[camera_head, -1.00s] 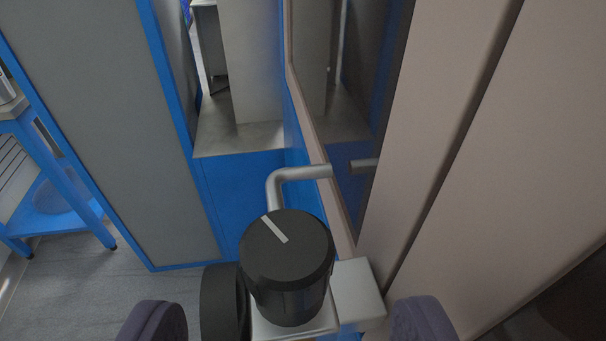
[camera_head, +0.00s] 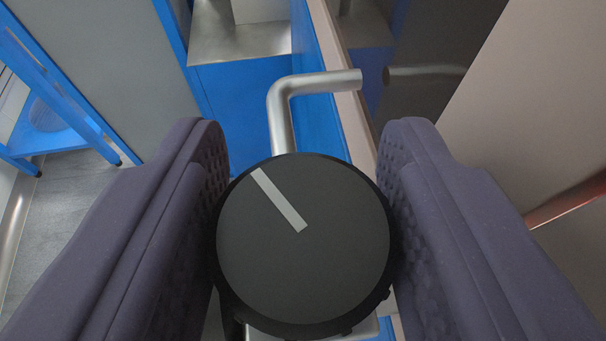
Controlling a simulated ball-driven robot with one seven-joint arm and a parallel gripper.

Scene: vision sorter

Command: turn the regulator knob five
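The regulator knob (camera_head: 300,265) is a dark grey round cap with a light marker line pointing to the upper left. It fills the lower middle of the head camera view. My gripper (camera_head: 304,185) has its two purple padded fingers on either side of the knob, left and right. Both pads lie right against the knob's rim in the picture. The knob's lower body and the mount under it are mostly hidden by the cap and fingers.
A bent metal pipe (camera_head: 284,115) rises just behind the knob and runs right to a dark glossy panel. A beige panel (camera_head: 500,120) stands at the right. A blue-framed grey panel (camera_head: 110,60) and a blue shelf (camera_head: 50,140) are at the left.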

